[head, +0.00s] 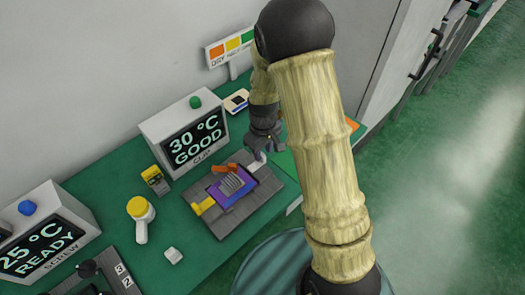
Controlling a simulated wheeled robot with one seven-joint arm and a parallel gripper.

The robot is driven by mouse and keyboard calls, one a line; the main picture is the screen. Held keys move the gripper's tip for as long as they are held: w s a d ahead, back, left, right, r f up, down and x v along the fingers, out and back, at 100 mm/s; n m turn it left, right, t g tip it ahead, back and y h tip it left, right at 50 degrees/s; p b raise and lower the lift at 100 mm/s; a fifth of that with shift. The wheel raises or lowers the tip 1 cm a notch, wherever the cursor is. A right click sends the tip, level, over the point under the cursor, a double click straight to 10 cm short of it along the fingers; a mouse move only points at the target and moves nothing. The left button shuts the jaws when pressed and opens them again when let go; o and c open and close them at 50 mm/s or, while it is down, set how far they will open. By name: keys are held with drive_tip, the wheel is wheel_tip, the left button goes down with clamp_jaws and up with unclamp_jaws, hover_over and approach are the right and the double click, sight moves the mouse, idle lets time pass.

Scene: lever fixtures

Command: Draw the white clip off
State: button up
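The white clip (257,162) sits at the upper right edge of a dark grey fixture plate (231,226) on the green bench. The plate also carries a purple board with a finned grey block (232,184), a yellow clip (203,206) at its left and an orange clip (224,168) at its back. My gripper (265,147) points down just above the white clip, its fingers seeming spread apart. Whether it touches the clip cannot be told at this size.
My arm hides the bench's right part.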

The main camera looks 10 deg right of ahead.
sight(265, 155)
drive_tip(key=shift+s, duration=0.15)
wheel_tip(265, 155, up, 17)
drive_tip(key=shift+r, duration=0.2)
idle(0.5)
idle(0.3)
drive_tip(key=s+d+m+t+p, duration=0.2)
drive_tip(key=s+d+m, duration=0.5)
drive_tip(key=s, duration=0.5)
drive_tip(key=shift+s+d+f+p, duration=0.35)
drive_tip(key=shift+s+d+p, duration=0.05)
drive_tip(key=shift+d+p, duration=0.15)
